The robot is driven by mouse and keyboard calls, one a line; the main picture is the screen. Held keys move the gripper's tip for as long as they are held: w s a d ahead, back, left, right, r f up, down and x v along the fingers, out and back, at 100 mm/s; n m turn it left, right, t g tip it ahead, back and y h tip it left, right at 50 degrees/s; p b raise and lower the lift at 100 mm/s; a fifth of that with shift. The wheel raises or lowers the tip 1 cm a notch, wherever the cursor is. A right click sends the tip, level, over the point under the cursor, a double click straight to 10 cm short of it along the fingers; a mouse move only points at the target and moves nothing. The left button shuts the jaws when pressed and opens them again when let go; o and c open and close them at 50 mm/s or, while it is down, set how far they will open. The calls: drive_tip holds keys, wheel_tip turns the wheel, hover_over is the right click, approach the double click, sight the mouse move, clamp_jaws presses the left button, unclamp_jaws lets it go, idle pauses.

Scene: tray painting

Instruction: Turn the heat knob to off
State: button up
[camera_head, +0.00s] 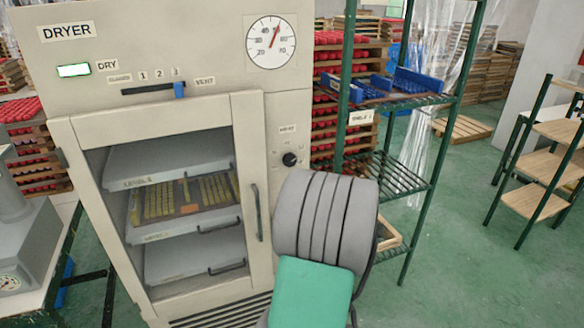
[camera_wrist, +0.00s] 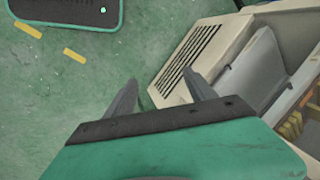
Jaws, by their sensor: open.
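The heat knob (camera_head: 289,159) is a small black round knob on the right side of the beige dryer (camera_head: 170,75), below a small label, in the head view. The marks around it are too small to read. My arm rises in front of the dryer's lower right, just below the knob, and hides my fingertips in the head view. In the wrist view my gripper (camera_wrist: 160,95) is open and empty, its two dark fingers apart. The knob is not visible in the wrist view.
The dryer's glass door (camera_head: 244,150) is closed, with trays inside and a vertical handle. A vent slider (camera_head: 179,90) and a dial (camera_head: 271,42) are above. A green metal rack (camera_head: 432,190) stands close to the right.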

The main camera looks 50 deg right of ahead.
drive_tip(key=w+d+m+t+h, duration=0.2)
drive_tip(key=w+d+m+t, duration=0.15)
drive_tip(key=d, duration=0.35)
drive_tip(key=m+t+h, duration=0.8)
drive_tip(key=m, duration=0.8)
approach(291, 162)
drive_tip(key=x, duration=0.2)
drive_tip(key=p+x, duration=0.2)
drive_tip(key=x, duration=0.4)
drive_tip(key=shift+w, duration=0.2)
drive_tip(key=shift+w+d, duration=0.3)
drive_tip(key=shift+w, duration=0.05)
drive_tip(key=shift+c, duration=0.5)
